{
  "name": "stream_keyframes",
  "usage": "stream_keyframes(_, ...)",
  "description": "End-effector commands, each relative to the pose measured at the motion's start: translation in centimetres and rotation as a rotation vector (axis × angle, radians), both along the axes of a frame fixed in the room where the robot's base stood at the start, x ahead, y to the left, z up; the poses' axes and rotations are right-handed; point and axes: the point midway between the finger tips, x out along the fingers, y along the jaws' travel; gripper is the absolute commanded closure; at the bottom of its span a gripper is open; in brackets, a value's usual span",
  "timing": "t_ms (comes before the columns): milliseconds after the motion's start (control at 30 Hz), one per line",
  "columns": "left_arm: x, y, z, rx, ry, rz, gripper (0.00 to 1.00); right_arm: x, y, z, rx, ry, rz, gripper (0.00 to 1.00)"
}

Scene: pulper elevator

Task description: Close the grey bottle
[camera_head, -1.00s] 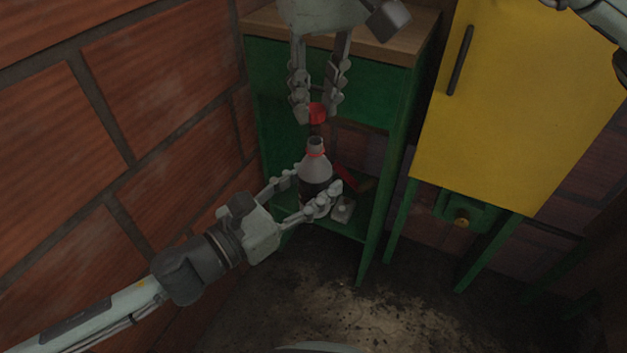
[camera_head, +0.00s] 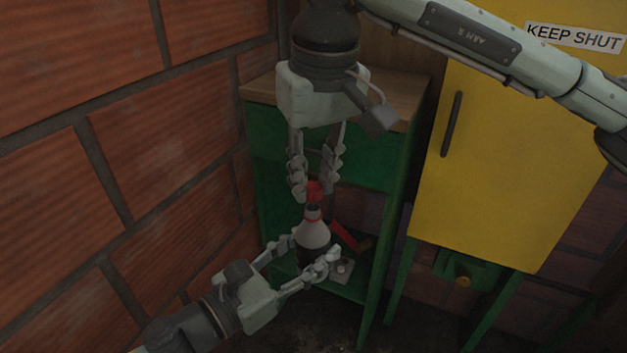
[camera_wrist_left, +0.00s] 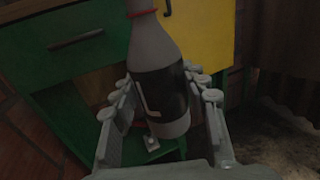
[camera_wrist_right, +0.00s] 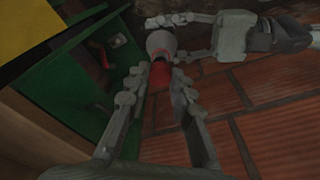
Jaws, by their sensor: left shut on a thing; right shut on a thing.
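The grey bottle (camera_head: 314,236) stands roughly upright with its neck up. It has a red ring at the neck and a dark label, seen in the left wrist view (camera_wrist_left: 160,95). My left gripper (camera_head: 308,260) is shut around its lower body. My right gripper (camera_head: 315,192) points down above the bottle, shut on a red cap (camera_head: 316,188). The cap is right over the bottle mouth; I cannot tell whether they touch. In the right wrist view the cap (camera_wrist_right: 160,76) lines up with the bottle (camera_wrist_right: 161,42), covering its mouth.
A green cabinet (camera_head: 370,160) with a wooden top and open lower shelf is behind the bottle. A red object (camera_head: 344,234) lies on the shelf. A yellow cabinet (camera_head: 520,150) marked KEEP SHUT is at right. A brick wall (camera_head: 170,130) is close at left.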

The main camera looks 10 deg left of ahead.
Motion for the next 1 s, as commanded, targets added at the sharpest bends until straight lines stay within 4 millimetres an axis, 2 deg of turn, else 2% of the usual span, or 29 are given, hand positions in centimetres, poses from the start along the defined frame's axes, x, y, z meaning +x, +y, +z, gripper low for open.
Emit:
stream_keyframes(333,0.0,0.0,0.1,-0.001,-0.002,0.0,1.0,0.0,0.0,-1.8,-0.001,0.001,0.001,0.86)
stream_keyframes(1000,0.0,0.0,0.1,-0.001,-0.002,0.0,1.0,0.0,0.0,-2.0,-0.001,0.001,0.001,0.86)
